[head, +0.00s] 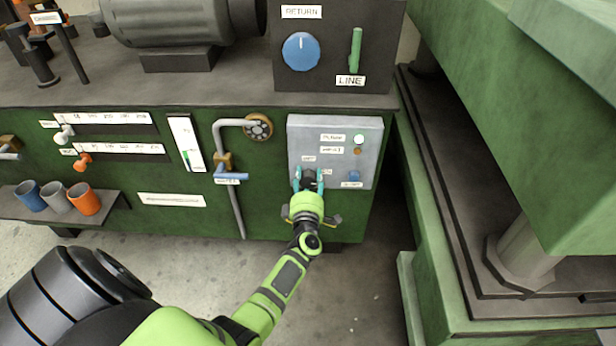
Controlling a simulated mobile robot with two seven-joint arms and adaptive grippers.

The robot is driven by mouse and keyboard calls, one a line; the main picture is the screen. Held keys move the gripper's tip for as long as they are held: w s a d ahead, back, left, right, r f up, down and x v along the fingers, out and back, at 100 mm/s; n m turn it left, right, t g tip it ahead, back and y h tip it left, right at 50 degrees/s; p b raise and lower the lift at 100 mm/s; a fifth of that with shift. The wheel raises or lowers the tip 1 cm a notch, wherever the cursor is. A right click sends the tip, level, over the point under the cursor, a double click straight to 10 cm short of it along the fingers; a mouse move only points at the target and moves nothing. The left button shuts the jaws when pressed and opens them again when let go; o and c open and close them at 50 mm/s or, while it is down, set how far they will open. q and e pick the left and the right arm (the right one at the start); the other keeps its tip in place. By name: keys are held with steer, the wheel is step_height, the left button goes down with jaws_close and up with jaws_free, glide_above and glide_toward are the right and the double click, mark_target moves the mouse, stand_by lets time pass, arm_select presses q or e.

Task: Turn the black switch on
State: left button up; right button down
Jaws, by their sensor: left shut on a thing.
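The black switch (309,182) sits low on a light grey control panel (345,133) on the green machine front. Small labels stand around it, one reading OFF to its upper left and one to its right that is partly legible. My left gripper (309,178) is at the switch, with its teal fingers on either side of it, shut on it. The gripper hides most of the switch, so its turn angle is hard to tell. A lit whitish-green lamp (358,138) and a darker orange lamp (357,151) sit higher on the panel. My right gripper is not in view.
A blue button (353,176) is right of the switch. A grey pipe with a blue-handled valve (231,175) stands left of the panel. Blue, grey and orange cups (84,199) sit on a shelf at left. A large green press (530,130) stands at right.

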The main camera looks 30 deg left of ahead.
arm_select(q)
steer(key=shift+w+d+r, duration=0.2)
stand_by(0.3)
steer(key=o, duration=1.2)
steer(key=shift+c, duration=0.2)
steer(key=shift+f, duration=0.15)
steer(key=shift+s+a, duration=0.1)
steer(key=shift+s+f, duration=0.1)
steer(key=shift+s, duration=0.1)
steer(key=v, duration=1.1)
steer(key=shift+s+d, duration=0.25)
